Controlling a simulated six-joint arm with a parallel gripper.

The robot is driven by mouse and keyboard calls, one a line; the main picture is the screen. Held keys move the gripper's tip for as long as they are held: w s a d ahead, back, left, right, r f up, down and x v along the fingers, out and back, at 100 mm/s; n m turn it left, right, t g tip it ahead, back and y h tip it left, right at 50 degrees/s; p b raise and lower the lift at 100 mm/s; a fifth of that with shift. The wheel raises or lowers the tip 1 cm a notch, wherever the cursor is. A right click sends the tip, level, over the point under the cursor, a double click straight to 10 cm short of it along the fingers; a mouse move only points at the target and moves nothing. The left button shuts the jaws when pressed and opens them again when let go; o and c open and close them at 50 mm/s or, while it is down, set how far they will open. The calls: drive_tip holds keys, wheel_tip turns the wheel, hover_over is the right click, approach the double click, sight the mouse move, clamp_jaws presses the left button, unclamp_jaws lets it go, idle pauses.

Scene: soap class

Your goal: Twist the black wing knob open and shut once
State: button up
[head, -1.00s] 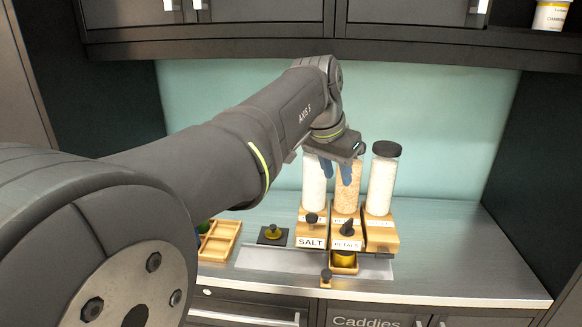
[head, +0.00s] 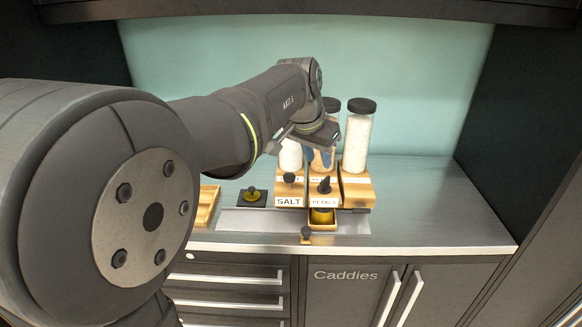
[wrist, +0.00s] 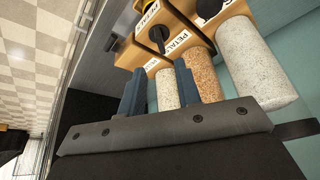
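The black wing knob (head: 323,186) sits on the front of the wooden PETALS dispenser (head: 322,202), below its clear jar of pinkish-tan grains. In the wrist view the wing knob (wrist: 157,36) shows ahead of the fingertips, roughly between them. My gripper (head: 321,157) hangs in front of the PETALS jar, a little above the knob. In the wrist view my gripper (wrist: 158,78) has two blue fingers spread apart with nothing held between them. The fingers appear clear of the knob.
The SALT dispenser (head: 288,201) stands close on the left. A third dispenser (head: 357,190) with a white-filled jar stands on the right. A small wooden box (head: 322,226) with something yellow sits below PETALS. A black pad (head: 253,202) and wooden tray (head: 207,205) lie left.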

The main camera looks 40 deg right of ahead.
sight(324, 180)
drive_tip(key=x, duration=0.9)
drive_tip(key=shift+f, duration=0.25)
clamp_jaws()
